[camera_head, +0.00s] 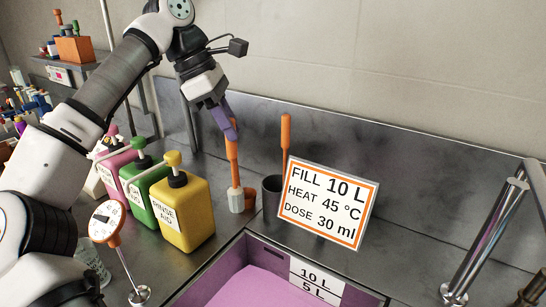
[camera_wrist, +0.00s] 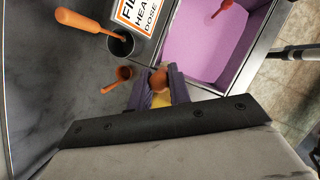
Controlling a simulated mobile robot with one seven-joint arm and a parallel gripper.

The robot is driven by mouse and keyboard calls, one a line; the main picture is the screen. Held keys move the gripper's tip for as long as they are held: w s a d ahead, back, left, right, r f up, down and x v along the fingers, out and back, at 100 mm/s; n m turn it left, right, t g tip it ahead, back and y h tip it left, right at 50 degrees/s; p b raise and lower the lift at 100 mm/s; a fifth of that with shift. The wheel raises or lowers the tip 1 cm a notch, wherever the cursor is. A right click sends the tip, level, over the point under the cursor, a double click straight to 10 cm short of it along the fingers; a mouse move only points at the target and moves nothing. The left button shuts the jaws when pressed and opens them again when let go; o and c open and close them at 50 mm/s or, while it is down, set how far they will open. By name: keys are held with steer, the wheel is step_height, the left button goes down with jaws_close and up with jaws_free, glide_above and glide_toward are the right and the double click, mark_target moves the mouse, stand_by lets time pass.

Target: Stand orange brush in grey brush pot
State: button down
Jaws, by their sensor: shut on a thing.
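My gripper (camera_head: 229,132), with purple fingers, is shut on an upright orange-handled brush (camera_head: 233,165), whose pale lower end (camera_head: 236,199) is close to the counter. In the wrist view the handle's orange top (camera_wrist: 158,80) is between the fingers (camera_wrist: 160,90). The dark grey brush pot (camera_head: 271,196) stands to the right of the held brush, apart from it; it also shows in the wrist view (camera_wrist: 120,46). Another orange handle (camera_head: 285,140) rises from this pot, leaning in the wrist view (camera_wrist: 88,22). Its lower end is hidden inside.
The dosing sign (camera_head: 328,203) is right of the pot. Yellow (camera_head: 181,213), green (camera_head: 147,195) and pink (camera_head: 118,165) pump bottles stand left. A purple-filled basin (camera_head: 240,284) is in front.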

steer(key=w+d+p, duration=0.5)
steer(key=w+d, duration=0.3)
steer(key=w, duration=0.3)
step_height(320, 180, down, 12)
steer(key=p, duration=0.2)
steer(key=shift+w+r, duration=0.25)
steer(key=shift+w, duration=0.2)
steer(key=shift+f, duration=0.1)
steer(key=shift+f, duration=0.15)
steer(key=c, duration=1.3)
jaws_free()
steer(key=shift+c, duration=0.2)
steer(key=shift+o, duration=0.2)
